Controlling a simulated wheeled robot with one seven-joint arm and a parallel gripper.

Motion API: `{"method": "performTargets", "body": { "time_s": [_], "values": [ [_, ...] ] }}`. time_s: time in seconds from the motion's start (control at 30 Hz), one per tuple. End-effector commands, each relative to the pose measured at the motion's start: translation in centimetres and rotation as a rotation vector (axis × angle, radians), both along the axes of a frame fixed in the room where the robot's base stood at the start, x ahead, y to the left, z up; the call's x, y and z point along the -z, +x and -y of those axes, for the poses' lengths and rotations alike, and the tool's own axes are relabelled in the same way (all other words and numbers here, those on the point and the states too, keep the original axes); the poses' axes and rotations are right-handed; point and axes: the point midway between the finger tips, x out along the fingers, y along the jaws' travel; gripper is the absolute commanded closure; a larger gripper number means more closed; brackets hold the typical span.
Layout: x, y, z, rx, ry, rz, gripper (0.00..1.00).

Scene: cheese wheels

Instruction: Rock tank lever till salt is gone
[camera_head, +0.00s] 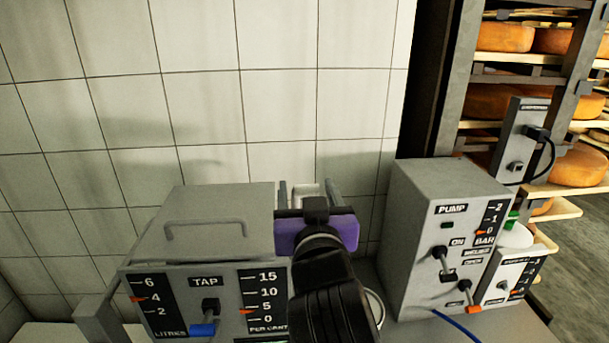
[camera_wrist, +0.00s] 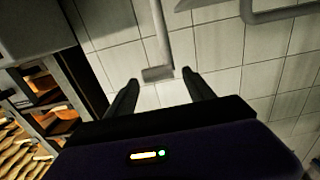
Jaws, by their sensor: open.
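The grey tank (camera_head: 218,225) stands against the tiled wall, with a handle on its lid and a tap with a blue grip (camera_head: 203,329) on its front. Its litres pointer is near 4 and its per cent pointer near or just under 5. My gripper (camera_head: 308,190) is at the tank's right side, fingers pointing at the wall. In the wrist view my gripper (camera_wrist: 160,87) is open, and a grey bar with a block end (camera_wrist: 158,74), perhaps the lever, shows between and beyond the fingertips. Contact cannot be told. My arm hides the tank's front right corner.
A grey pump box (camera_head: 440,235) stands close on the right, its bar pointer near 0, with a blue hose (camera_head: 456,324) in front. A smaller panel box (camera_head: 508,280) stands beside it. Racks of cheese wheels (camera_head: 505,38) fill the right. The wall (camera_head: 190,80) closes the back.

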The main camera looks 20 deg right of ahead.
Motion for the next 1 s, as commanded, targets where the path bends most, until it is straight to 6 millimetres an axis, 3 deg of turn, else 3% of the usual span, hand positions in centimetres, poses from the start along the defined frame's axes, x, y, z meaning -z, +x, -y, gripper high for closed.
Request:
{"method": "performTargets", "body": {
  "time_s": [0.3,0.7,1.0],
  "values": [
    [-0.1,4.2,1.5,0.002,-0.001,0.000,0.38],
    [0.0,4.9,1.7,0.000,0.000,0.001,0.38],
    [0.0,4.9,1.7,0.002,0.000,0.001,0.97]
  ]
}}
